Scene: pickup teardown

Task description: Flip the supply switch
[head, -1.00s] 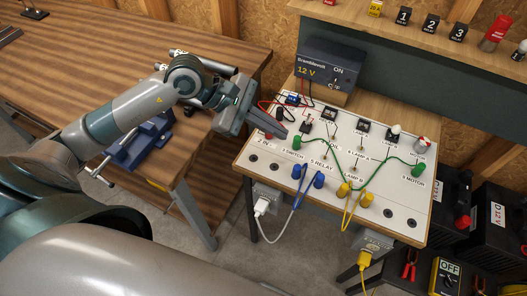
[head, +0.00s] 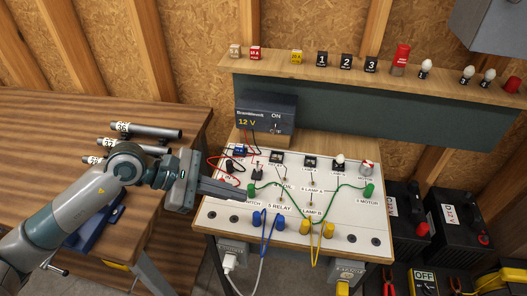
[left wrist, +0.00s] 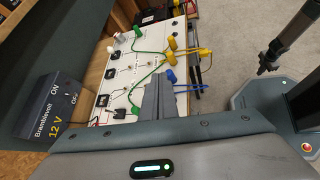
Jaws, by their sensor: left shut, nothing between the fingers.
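The supply, a dark box (head: 257,122) marked Bramblevolt 12 V, stands behind the white panel. It also shows at the left of the left wrist view (left wrist: 38,112). Its supply switch (head: 275,127) sits between the ON and OFF marks; its lever is too small to read. My left gripper (head: 243,193) is shut and empty. Its fingers point right over the left part of the panel, close to the left green plug, below and left of the supply. The shut fingers also show in the left wrist view (left wrist: 157,98).
The white panel (head: 345,222) carries lamps, switches and green, blue and yellow leads. Red and black leads run from the supply to the panel's back left. A shelf (head: 330,71) with small blocks and bulbs is above. A wooden bench (head: 60,125) is left; dark batteries (head: 405,210) stand right.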

